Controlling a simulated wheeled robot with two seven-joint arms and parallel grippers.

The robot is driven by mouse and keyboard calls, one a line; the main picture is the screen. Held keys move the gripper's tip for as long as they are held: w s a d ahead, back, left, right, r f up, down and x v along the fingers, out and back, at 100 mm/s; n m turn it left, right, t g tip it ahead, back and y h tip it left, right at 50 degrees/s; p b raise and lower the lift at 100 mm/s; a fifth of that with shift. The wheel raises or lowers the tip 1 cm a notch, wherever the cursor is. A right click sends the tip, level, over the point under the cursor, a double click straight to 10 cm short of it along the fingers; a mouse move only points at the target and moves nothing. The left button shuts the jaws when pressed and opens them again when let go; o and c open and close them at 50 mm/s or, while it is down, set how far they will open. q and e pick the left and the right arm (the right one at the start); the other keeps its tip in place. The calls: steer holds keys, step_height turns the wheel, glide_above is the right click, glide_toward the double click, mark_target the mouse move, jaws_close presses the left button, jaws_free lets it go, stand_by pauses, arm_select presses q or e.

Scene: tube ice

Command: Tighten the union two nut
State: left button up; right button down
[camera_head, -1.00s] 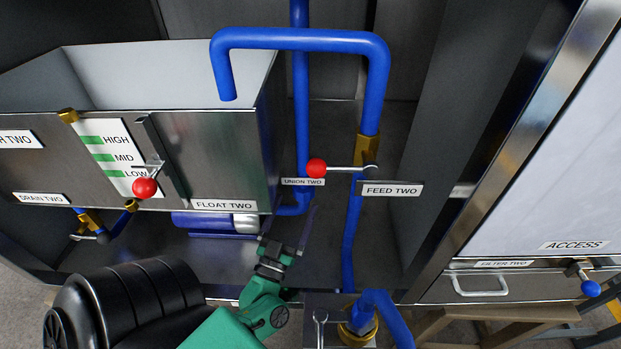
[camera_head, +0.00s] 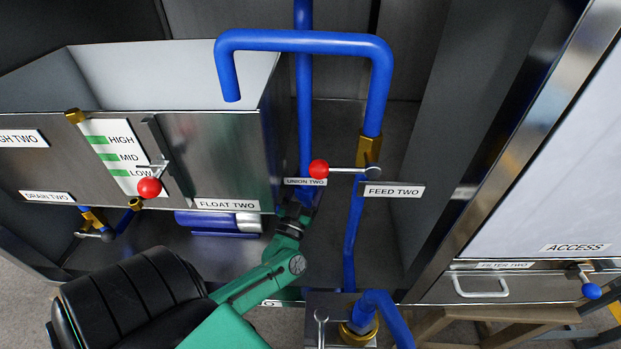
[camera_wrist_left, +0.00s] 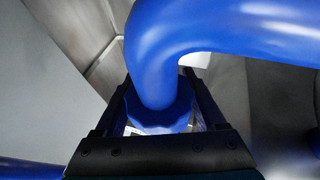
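The "UNION TWO" label (camera_head: 305,181) is on the blue pipe line right of the tank, and my left gripper (camera_head: 304,200) is just below it. In the left wrist view, a faceted blue collar (camera_wrist_left: 160,118), which looks like the union nut, sits under a bent blue pipe (camera_wrist_left: 157,65). My left gripper's two fingers (camera_wrist_left: 160,110) stand on either side of this collar, with small gaps on both sides, so it looks open around it. In the head view the nut is hidden by the gripper and label. My right gripper is not in view.
The tank (camera_head: 215,150) with the float gauge is close on the left.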

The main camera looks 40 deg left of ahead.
arm_select(q)
steer(key=m+h, duration=0.1)
steer(key=h, duration=0.1)
steer(key=m+h+b, duration=0.1)
steer(key=h, duration=0.1)
steer(key=m+t+h, duration=0.1)
steer(key=h, duration=0.1)
steer(key=shift+d+f+b, duration=0.25)
steer(key=shift+d+b, duration=0.05)
steer(key=shift+d, duration=0.05)
steer(key=shift+d+m+h, duration=0.1)
steer(key=shift+m+h, duration=0.5)
steer(key=shift+h, duration=0.3)
steer(key=shift+d+r+h+b, duration=0.1)
steer(key=shift+r+h+b, duration=0.15)
steer(key=shift+h, duration=0.35)
steer(key=o, duration=1.3)
